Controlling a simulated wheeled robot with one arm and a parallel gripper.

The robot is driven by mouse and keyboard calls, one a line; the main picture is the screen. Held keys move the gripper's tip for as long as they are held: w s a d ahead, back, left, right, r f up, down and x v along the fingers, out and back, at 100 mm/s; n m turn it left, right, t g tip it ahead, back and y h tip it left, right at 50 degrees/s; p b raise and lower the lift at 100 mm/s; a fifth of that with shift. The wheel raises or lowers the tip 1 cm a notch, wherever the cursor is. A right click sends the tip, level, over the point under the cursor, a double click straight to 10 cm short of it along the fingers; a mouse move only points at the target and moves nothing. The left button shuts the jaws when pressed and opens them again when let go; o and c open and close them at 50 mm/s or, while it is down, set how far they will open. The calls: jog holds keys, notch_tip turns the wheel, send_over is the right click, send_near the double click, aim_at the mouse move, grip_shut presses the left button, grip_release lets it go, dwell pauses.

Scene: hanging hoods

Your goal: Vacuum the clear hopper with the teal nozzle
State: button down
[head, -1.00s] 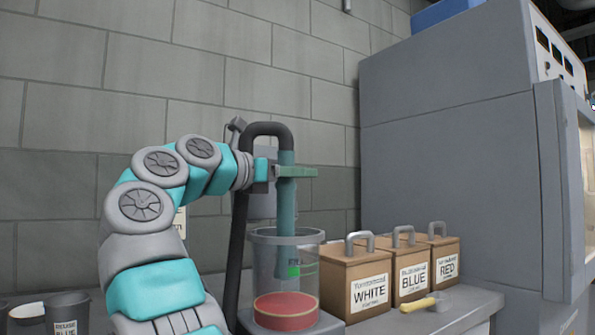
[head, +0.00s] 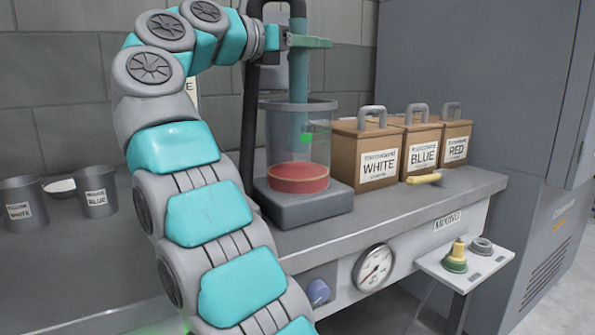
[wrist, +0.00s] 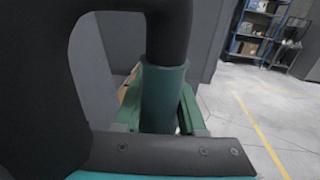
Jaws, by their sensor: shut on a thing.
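The teal nozzle (head: 298,75) hangs upright from a dark hose. My gripper (head: 308,42) is shut around its upper part; the wrist view shows the nozzle (wrist: 163,100) between the two green fingers (wrist: 160,88). The clear hopper (head: 325,118) stands on a grey base on the bench, with a red layer (head: 298,178) at its bottom. The nozzle passes down through the hopper's open top. Its lower end is hard to make out through the clear wall, near a small green patch.
Boxes labelled WHITE (head: 378,158), BLUE (head: 422,152) and RED (head: 457,148) stand right of the hopper, with a yellow-handled tool (head: 424,179) before them. Dark cups (head: 24,203) stand at left. A gauge (head: 374,268) is on the bench front. A grey cabinet (head: 470,80) closes the right.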

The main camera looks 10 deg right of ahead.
jog(key=shift+f+b, duration=2.2)
jog(key=shift+b, duration=0.05)
dwell(2.2)
dwell(0.7)
